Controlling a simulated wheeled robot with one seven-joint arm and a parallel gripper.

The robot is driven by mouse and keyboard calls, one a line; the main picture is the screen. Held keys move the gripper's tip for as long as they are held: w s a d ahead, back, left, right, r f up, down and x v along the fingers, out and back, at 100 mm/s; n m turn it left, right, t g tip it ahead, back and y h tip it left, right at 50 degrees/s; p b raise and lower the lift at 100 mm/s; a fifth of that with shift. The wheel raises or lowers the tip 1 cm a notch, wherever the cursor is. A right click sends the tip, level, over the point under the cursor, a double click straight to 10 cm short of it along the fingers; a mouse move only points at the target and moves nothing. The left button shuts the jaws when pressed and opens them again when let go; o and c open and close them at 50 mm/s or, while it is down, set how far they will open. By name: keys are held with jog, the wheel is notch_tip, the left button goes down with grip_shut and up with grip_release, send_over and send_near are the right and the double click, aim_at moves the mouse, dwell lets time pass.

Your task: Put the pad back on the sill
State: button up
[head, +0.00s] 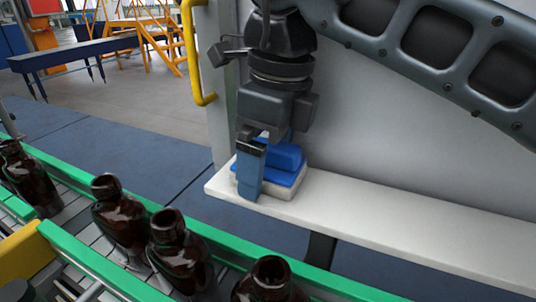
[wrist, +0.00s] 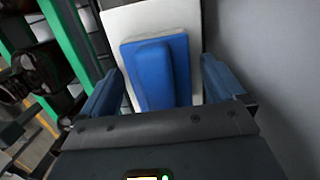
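The pad (head: 286,158) has a blue top with a raised blue ridge and a whitish layer beneath. It rests flat on the white sill (head: 400,232), near the sill's left end. My gripper (head: 266,168) is pointed down at the pad, and its near blue finger hides part of the pad's left side. In the wrist view the pad (wrist: 176,52) lies between the two fingers of my gripper (wrist: 160,78), which are spread wide. Gaps show between the fingers and the ridge. The sill (wrist: 118,20) shows behind the pad.
A conveyor with green rails (head: 150,206) carries several amber bottles (head: 118,212) in front of the sill. A grey wall panel (head: 400,150) rises behind the sill. A yellow handle (head: 192,55) is on the panel's left edge. The sill is clear to the pad's right.

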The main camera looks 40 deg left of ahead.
jog(key=shift+r, duration=0.1)
jog(key=shift+w+d+r+b, duration=0.15)
jog(key=shift+d+r, duration=0.1)
jog(key=shift+r, duration=1.65)
jog(key=shift+d+r+b, duration=0.15)
jog(key=shift+d+r, duration=0.05)
jog(key=shift+r, duration=1.7)
